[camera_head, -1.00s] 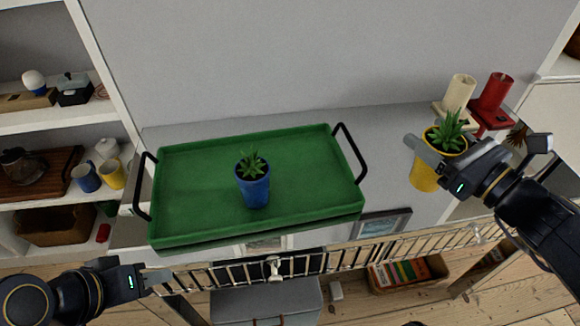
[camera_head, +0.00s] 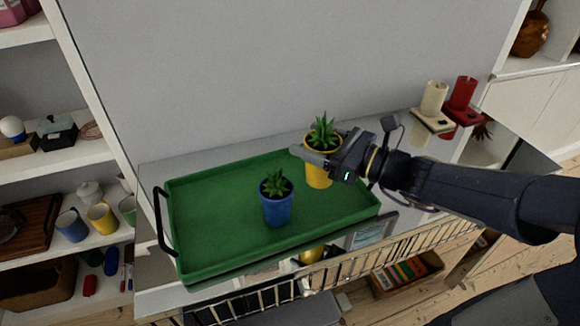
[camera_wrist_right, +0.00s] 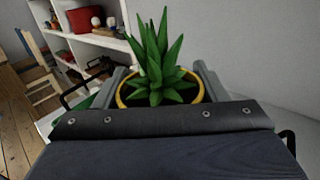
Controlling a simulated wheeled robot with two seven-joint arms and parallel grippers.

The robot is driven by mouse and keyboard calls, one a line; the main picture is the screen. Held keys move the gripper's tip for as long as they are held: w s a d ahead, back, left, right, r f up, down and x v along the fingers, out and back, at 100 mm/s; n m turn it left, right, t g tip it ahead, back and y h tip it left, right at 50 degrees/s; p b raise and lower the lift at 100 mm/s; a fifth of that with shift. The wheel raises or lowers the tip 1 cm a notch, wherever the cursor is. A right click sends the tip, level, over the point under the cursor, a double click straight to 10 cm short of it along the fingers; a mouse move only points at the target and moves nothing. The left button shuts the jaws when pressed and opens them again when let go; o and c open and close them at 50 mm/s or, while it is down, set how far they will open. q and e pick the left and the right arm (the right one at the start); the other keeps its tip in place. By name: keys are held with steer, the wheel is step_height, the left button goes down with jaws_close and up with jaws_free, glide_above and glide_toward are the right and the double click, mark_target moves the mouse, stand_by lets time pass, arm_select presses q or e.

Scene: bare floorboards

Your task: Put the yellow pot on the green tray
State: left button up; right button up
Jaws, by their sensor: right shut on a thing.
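The yellow pot (camera_head: 319,176) holds a spiky green plant. My right gripper (camera_head: 318,158) is shut on it, and the pot is upright over the right back part of the green tray (camera_head: 215,250). I cannot tell whether its base touches the tray. In the right wrist view the plant and the yellow rim (camera_wrist_right: 122,95) show between the fingers of my right gripper (camera_wrist_right: 160,88). A blue pot (camera_head: 277,208) with a plant stands on the tray, left of and nearer than the yellow pot. My left gripper is not in view.
The tray lies on a shiny narrow surface against a grey wall. A cream holder (camera_head: 433,100) and a red holder (camera_head: 462,95) stand at its right end. White shelves (camera_head: 60,160) with mugs are on the left.

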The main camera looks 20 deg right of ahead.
steer(key=w+f, duration=0.2)
steer(key=f, duration=0.1)
steer(key=w+f+b, duration=0.1)
steer(key=w+f, duration=0.1)
steer(key=f, duration=0.1)
steer(key=w+f+b, duration=0.1)
steer(key=w+f, duration=0.2)
steer(key=f, duration=0.1)
steer(key=shift+w+a, duration=0.1)
steer(key=shift+a, duration=0.25)
steer(key=shift+f+b, duration=0.1)
steer(key=shift+b, duration=0.3)
steer(key=o, duration=1.3)
